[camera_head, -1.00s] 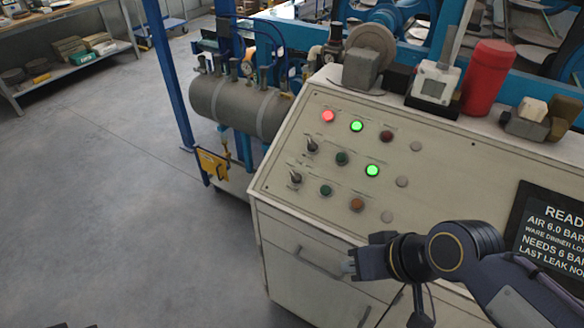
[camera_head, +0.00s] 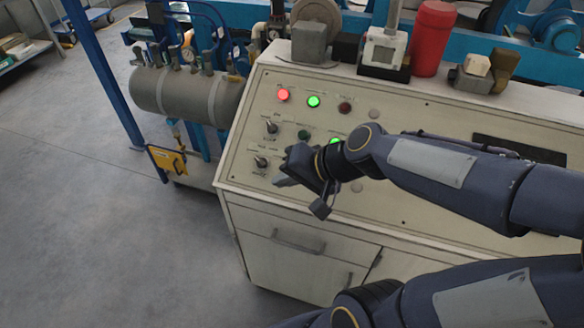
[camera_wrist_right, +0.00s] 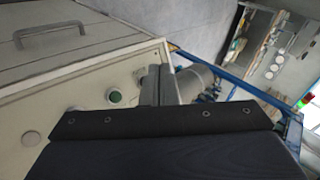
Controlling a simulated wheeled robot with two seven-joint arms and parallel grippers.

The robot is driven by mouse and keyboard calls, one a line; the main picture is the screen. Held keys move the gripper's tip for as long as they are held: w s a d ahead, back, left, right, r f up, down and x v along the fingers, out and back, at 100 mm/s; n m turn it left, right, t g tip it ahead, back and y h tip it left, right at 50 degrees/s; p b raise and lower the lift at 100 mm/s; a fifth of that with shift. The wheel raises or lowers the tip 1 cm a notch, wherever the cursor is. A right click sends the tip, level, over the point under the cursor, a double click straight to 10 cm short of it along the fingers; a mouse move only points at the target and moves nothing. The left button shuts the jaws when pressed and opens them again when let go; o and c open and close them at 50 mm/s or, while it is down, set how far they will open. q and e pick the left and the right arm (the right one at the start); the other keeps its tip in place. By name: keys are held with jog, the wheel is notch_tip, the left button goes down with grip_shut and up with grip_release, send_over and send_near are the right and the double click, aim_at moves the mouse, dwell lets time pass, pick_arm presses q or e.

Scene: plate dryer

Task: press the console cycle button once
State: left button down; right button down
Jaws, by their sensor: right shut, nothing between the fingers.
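The console's sloped cream panel (camera_head: 240,172) carries rows of buttons and two toggle switches. I see a lit red button (camera_head: 283,95), a lit green button (camera_head: 313,101), a dark red button (camera_head: 345,107), an unlit green button (camera_head: 303,134) and a second lit green button (camera_head: 335,141). Labels are too small to read, so I cannot tell which is the cycle button. My right gripper (camera_head: 280,181) is shut and empty over the panel's lower left, hiding lower-row buttons. In the wrist view its fingers (camera_wrist_right: 157,85) are beside a green button (camera_wrist_right: 115,96); contact is unclear. My left gripper is out of view.
A toggle switch (camera_head: 261,161) is close left of the gripper. A red cylinder (camera_head: 432,38) and a grey-white device (camera_head: 384,48) stand on the console top. A grey tank (camera_head: 185,95) is left of the console. Open floor lies at left.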

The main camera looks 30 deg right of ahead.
jog(key=w+d+f+m, duration=0.2)
jog(key=w+m, duration=0.1)
jog(key=w, duration=0.1)
jog(key=w+d+f+m+t+h, duration=0.1)
jog(key=w+d+m, duration=0.2)
jog(key=shift+w+d+f+h, duration=0.2)
jog(key=shift+w+f+h, duration=0.1)
jog(key=shift+w+f, duration=0.05)
jog(key=f+b, duration=0.1)
jog(key=f, duration=0.1)
jog(key=w+d+f+b, duration=0.1)
jog(key=f+b, duration=0.1)
jog(key=w+d+f+b, duration=0.1)
jog(key=f+b, duration=0.1)
jog(key=shift+d+f, duration=0.1)
jog(key=shift+d, duration=0.15)
jog(key=shift+w+d+f+b, duration=0.4)
jog(key=shift+d+f+b, duration=0.05)
jog(key=shift+f+b, duration=0.3)
jog(key=shift+r, duration=0.1)
dwell(0.8)
jog(key=shift+w+d+f+b, duration=0.15)
jog(key=shift+f+b, duration=0.3)
jog(key=shift+b, duration=0.05)
